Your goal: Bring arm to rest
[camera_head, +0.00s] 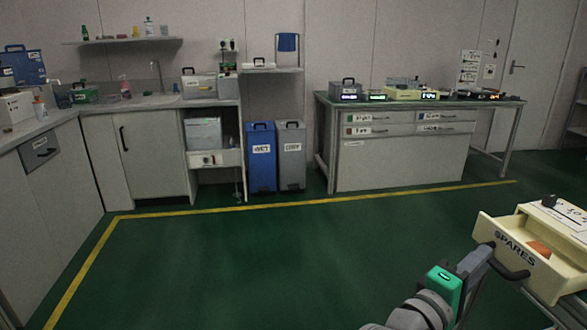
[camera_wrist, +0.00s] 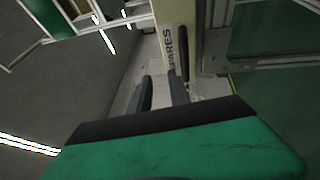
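My arm reaches in from the bottom right of the head view, with a green block on its wrist. My gripper (camera_wrist: 160,82) shows two dark fingers with a gap between them in the wrist view; it is open and nothing shows between the fingers. A cream drawer labelled SPARES (camera_head: 515,248) is pulled open at the right. Its dark handle (camera_head: 509,263) is just beyond my gripper and also shows in the wrist view (camera_wrist: 183,55), right of the fingertips. I cannot tell whether a finger touches it.
An orange item (camera_head: 540,249) lies in the open drawer. The cream cabinet (camera_head: 553,218) stands on a bench at the right. A workbench (camera_head: 400,158), a blue bin (camera_head: 261,158) and a grey bin (camera_head: 290,156) stand at the back. The green floor (camera_head: 250,265) between is clear.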

